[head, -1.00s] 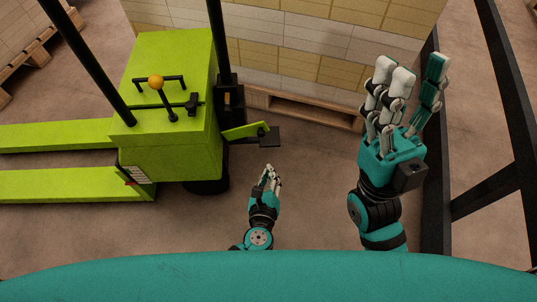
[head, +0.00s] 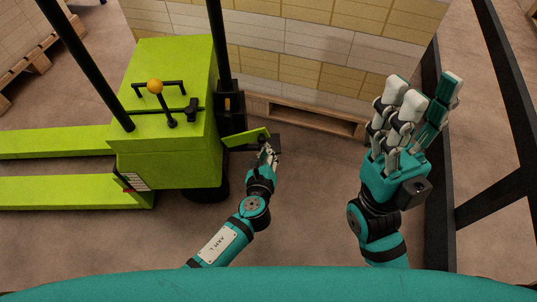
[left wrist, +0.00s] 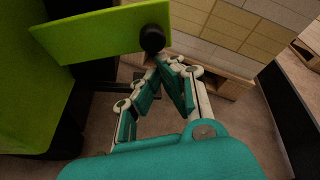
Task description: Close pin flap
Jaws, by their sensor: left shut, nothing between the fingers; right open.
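My right gripper (head: 418,95) is open and empty, raised at the right, away from the truck.
A stack of cream and yellow reams (head: 300,40) on a wooden pallet (head: 310,113) stands behind the flap. A black frame (head: 440,180) stands right of my right arm. The truck's forks (head: 60,190) reach left. Floor (head: 310,200) between my arms is clear.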

